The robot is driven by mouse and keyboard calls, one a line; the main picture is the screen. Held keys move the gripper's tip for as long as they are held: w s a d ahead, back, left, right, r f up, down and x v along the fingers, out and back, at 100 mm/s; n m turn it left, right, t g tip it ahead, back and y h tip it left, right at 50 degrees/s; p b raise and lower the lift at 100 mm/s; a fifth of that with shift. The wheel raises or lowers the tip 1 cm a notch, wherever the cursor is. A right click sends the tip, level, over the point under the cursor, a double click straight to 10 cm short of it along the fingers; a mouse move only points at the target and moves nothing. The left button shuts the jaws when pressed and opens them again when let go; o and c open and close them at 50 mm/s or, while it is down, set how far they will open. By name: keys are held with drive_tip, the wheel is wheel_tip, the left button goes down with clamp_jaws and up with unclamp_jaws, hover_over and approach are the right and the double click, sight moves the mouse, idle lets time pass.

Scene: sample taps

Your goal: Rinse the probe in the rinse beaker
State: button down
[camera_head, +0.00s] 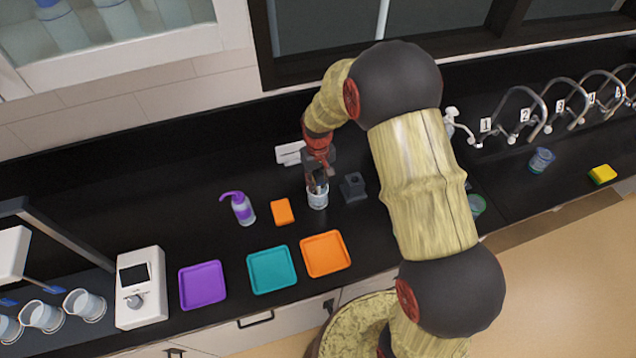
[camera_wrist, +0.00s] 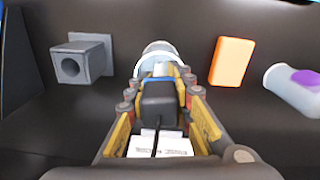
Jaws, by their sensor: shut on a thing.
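My gripper (camera_head: 317,180) points down over the rinse beaker (camera_head: 317,201), a small clear beaker on the black bench. In the wrist view, my gripper's yellow-sided fingers (camera_wrist: 168,100) are shut on the probe (camera_wrist: 158,103), a dark body with a thin black cable. The beaker's rim (camera_wrist: 158,47) shows just beyond the fingers. The probe's lower end is at the beaker's mouth or inside it; the fingers hide how deep. A grey holder block (camera_head: 353,187) with an empty-looking hole stands right of the beaker; it also shows in the wrist view (camera_wrist: 80,61).
An orange block (camera_head: 282,211) and a purple-topped wash bottle (camera_head: 242,208) stand left of the beaker. Purple (camera_head: 202,285), teal (camera_head: 271,270) and orange (camera_head: 325,254) trays lie in front. A white card (camera_head: 290,153) stands behind. Numbered taps (camera_head: 530,112) are at the right.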

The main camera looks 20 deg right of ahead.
drive_tip(key=shift+r, duration=0.15)
drive_tip(key=shift+r+p, duration=2.7)
drive_tip(key=shift+r, duration=1.85)
drive_tip(key=shift+r+p, duration=0.85)
drive_tip(key=shift+r, duration=0.7)
